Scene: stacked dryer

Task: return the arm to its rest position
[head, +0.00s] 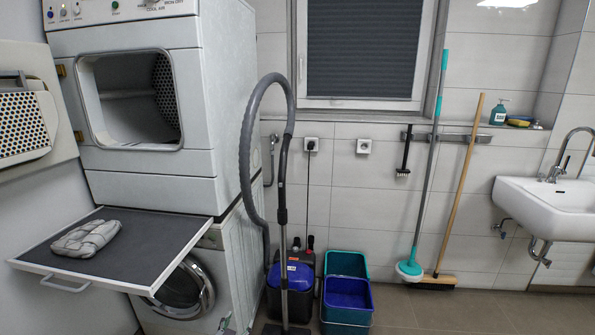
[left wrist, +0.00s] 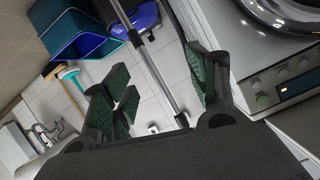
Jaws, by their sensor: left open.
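My left gripper (left wrist: 160,82) is open and empty in the left wrist view, its green-padded fingers spread apart over the tiled floor. In the head view only a small part of the left gripper (head: 227,325) shows at the bottom edge, in front of the lower washer. My right gripper is in neither view. The stacked dryer (head: 205,80) stands at the left with its door (head: 55,100) swung open and its drum opening facing out. A folded grey cloth (head: 86,239) lies on the pulled-out dark shelf (head: 150,243) below it.
The lower washer (head: 240,262) has a round door. A vacuum cleaner (head: 291,288) with a tall hose and blue and green buckets (head: 347,300) stand to its right. A mop (head: 428,150) and broom (head: 462,180) lean near the sink (head: 545,205). Floor at right is clear.

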